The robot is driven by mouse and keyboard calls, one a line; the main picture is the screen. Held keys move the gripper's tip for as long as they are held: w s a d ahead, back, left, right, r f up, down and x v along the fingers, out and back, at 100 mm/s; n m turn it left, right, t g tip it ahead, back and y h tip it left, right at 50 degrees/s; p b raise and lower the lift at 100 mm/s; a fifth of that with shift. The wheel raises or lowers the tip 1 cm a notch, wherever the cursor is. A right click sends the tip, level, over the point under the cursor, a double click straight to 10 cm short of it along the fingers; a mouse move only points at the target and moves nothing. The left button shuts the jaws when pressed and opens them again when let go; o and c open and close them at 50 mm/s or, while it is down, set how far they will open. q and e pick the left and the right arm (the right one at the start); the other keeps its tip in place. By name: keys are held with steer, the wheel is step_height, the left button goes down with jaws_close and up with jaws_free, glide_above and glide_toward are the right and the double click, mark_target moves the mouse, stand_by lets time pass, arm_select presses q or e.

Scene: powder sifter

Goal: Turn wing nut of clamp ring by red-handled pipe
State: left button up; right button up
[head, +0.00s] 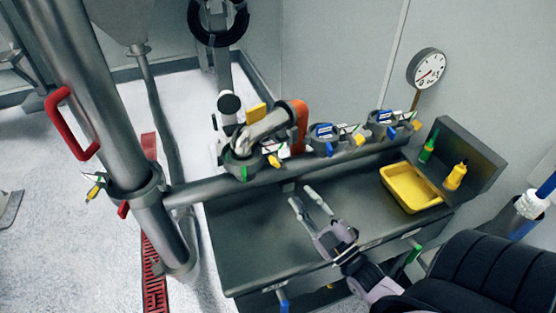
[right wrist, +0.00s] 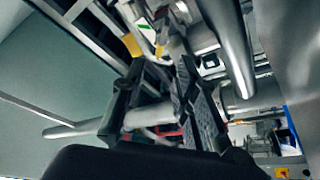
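The red-handled pipe (head: 95,95) is a thick grey metal pipe that rises at the left in the head view, with a red handle (head: 72,125) on its side. A clamp ring (head: 140,192) goes around this pipe at the joint below the handle. A small wing nut (head: 94,186) with yellow and green parts sticks out at the ring's left side. My right gripper (head: 306,196) is open and empty above the dark bench, well to the right of the clamp ring. Its spread fingers also show in the right wrist view (right wrist: 160,85). My left gripper is not in view.
A horizontal pipe (head: 210,188) runs from the vertical pipe along the back of the bench (head: 245,245), with several clamps on it. A yellow tray (head: 402,197), yellow bottle (head: 455,176) and green bottle (head: 428,150) are at the right. A pressure gauge (head: 427,68) stands behind.

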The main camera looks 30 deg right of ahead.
mark_target(280, 168)
steer(key=p+x, duration=0.2)
steer(key=x, duration=0.8)
steer(key=shift+w+p, duration=0.35)
steer(key=shift+w+r, duration=0.1)
steer(key=shift+w, duration=0.6)
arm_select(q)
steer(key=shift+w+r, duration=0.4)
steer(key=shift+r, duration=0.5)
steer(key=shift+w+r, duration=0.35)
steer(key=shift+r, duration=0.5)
arm_select(e)
jaws_close()
